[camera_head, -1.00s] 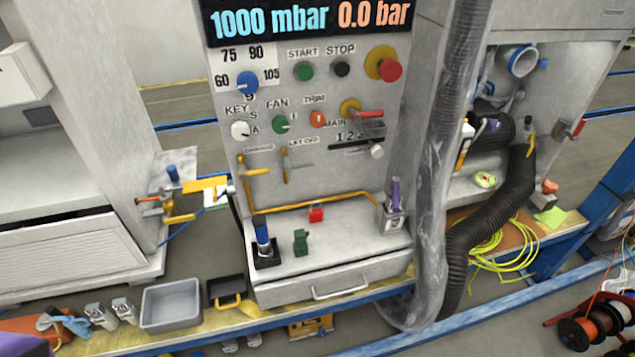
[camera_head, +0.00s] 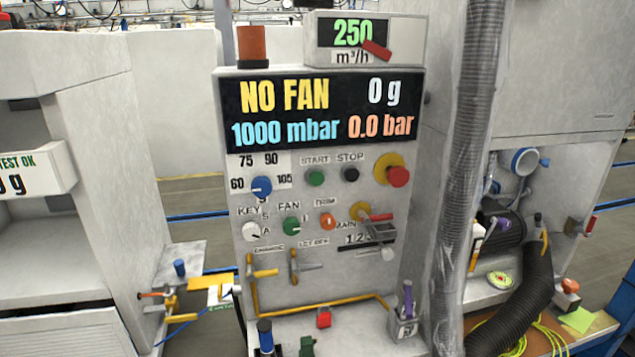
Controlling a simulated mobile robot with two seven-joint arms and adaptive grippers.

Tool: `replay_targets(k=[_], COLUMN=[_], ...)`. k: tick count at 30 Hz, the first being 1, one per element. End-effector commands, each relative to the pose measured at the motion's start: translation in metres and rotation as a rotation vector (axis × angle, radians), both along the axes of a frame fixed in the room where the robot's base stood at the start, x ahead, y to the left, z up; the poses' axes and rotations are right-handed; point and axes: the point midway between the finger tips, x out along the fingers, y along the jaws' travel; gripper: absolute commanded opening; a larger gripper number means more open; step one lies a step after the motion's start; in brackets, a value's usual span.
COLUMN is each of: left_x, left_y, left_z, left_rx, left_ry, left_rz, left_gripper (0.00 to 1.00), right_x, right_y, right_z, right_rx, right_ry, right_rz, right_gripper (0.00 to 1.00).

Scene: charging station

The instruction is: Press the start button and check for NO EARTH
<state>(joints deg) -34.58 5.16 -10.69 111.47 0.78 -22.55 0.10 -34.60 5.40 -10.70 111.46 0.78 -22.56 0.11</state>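The green start button (camera_head: 316,178) sits on the grey control panel (camera_head: 335,245), under the label START. The black stop button (camera_head: 351,174) is just right of it. The display (camera_head: 318,110) above reads NO FAN in yellow, 0 g in white, 1000 mbar in blue and 0.0 bar in orange; NO EARTH does not show on it. A green FAN knob (camera_head: 291,226) sits below the start button. Neither of my grippers is in view.
A red emergency knob (camera_head: 398,176) on yellow is right of the stop button. A blue dial (camera_head: 261,186), key switch (camera_head: 251,231) and orange TRIM knob (camera_head: 327,221) share the panel. A clear-wrapped hose (camera_head: 470,150) hangs at its right. A smaller display (camera_head: 352,34) above reads 250.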

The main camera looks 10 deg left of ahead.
Motion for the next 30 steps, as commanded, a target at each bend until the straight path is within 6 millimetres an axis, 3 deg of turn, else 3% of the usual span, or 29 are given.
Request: replay_targets(k=[8, 17, 30], left_x=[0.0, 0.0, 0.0], left_y=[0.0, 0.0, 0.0], left_z=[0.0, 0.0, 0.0], left_rx=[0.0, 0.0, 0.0], left_ry=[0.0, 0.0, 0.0], left_rz=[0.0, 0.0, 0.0], left_gripper=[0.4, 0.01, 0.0], right_x=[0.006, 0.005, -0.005], right_y=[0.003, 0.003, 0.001], right_z=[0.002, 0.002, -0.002], right_rx=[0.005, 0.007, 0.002], right_ry=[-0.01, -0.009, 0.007], right_rz=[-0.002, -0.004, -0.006], right_gripper=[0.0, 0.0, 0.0])
